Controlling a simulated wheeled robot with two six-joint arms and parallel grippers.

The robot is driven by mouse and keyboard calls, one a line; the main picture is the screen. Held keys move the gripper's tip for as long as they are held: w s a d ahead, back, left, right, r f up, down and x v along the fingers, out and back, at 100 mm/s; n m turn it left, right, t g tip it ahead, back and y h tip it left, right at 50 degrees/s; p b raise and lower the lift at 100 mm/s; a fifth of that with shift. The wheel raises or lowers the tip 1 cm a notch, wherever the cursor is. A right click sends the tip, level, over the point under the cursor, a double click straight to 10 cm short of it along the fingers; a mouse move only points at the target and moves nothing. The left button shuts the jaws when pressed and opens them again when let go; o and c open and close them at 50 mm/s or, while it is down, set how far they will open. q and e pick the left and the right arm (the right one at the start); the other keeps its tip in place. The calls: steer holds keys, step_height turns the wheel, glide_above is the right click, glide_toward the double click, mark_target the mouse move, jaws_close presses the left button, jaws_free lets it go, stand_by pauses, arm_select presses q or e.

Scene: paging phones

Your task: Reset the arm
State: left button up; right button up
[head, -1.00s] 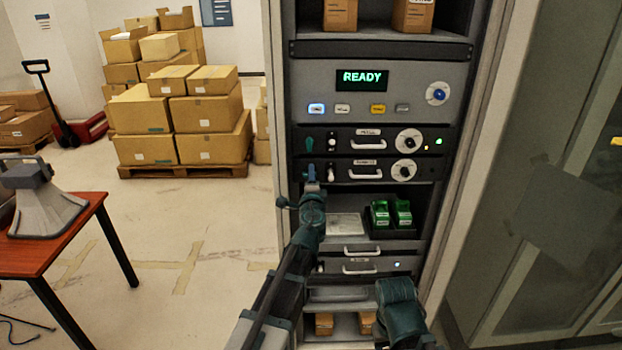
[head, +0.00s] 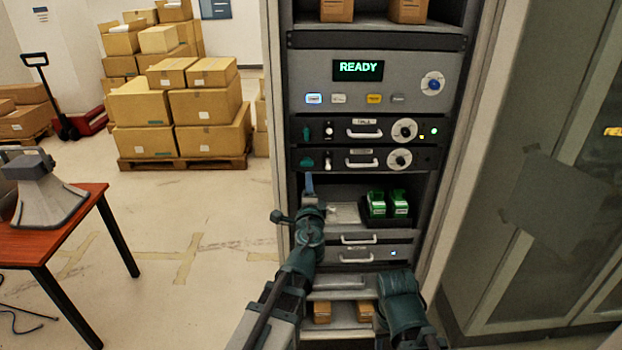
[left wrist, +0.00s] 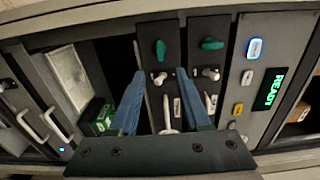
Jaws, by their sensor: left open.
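My left gripper (head: 309,184) is in front of the rack, just below the lower black unit (head: 380,159). In the left wrist view its two blue fingers (left wrist: 158,100) stand apart with nothing held between them. Through the gap I see the black units with green knobs (left wrist: 212,43) and white toggles. My right arm (head: 400,300) reaches in at the lower right of the head view; its fingertips are not clear to see.
The rack panel shows a READY display (head: 358,69) over several buttons. Green modules (head: 377,203) sit in a black holder on the open shelf. A red table (head: 75,228) with a grey horn (head: 45,195) stands left. Boxes on a pallet (head: 180,163) stand behind on open floor.

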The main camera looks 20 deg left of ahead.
arm_select(q)
steer(key=v, duration=0.3)
arm_select(e)
steer(key=shift+s+d, duration=0.3)
arm_select(q)
steer(key=s+d+f+n+g+y, duration=0.1)
steer(key=s+f+n+g, duration=0.4)
steer(key=f, duration=0.2)
steer(key=s+d+f+n+g, duration=0.1)
steer(key=s+f+n+g, duration=0.35)
steer(key=f, duration=0.25)
steer(key=s+d+f+g+h, duration=0.2)
steer(key=s+d+f+g, duration=0.2)
steer(key=s+d, duration=0.2)
steer(key=s+d+f+n+g+h, duration=0.1)
steer(key=s+d+f+g+h, duration=0.1)
steer(key=s+d+f+g, duration=0.2)
steer(key=s+d, duration=0.3)
steer(key=s, duration=0.3)
steer(key=shift+h, duration=0.4)
